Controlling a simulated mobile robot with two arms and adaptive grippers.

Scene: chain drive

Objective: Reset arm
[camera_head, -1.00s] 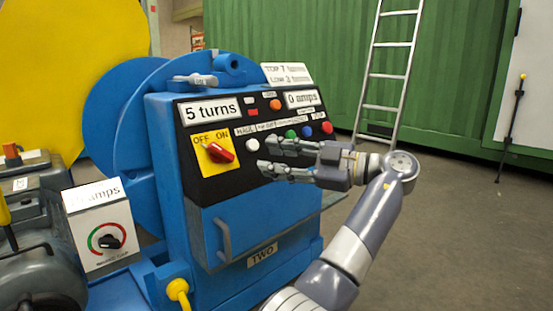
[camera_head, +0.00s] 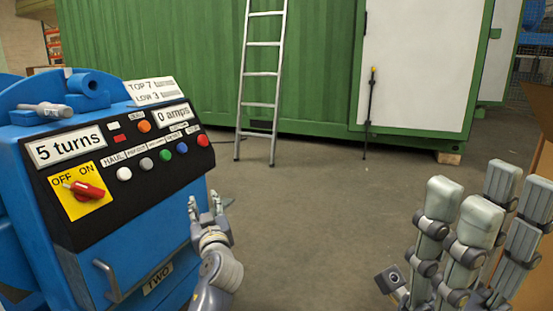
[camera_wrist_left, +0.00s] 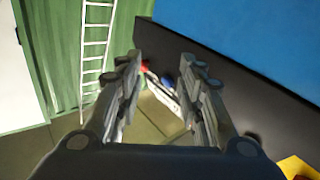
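My left gripper (camera_head: 208,205) is beside the right side of the blue machine (camera_head: 140,245), below the right end of its black control panel (camera_head: 100,200). It is open, with its fingers apart and nothing held. The left wrist view shows its two fingers (camera_wrist_left: 160,95) with a gap between them; the small red and blue buttons in the gap are farther off. My right gripper (camera_head: 490,200) is large at the lower right, fingers upward. Its fingers are apart and hold nothing that I can see. The red switch (camera_head: 88,191) has its white mark on the OFF side.
The panel's displays read 5 turns (camera_head: 66,145) and 0 amps (camera_head: 174,117). A ladder (camera_head: 262,80) leans on the green container (camera_head: 170,40). A thin stand (camera_head: 370,105) is right of it. A brown box edge (camera_head: 541,105) is at far right. The middle floor is clear.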

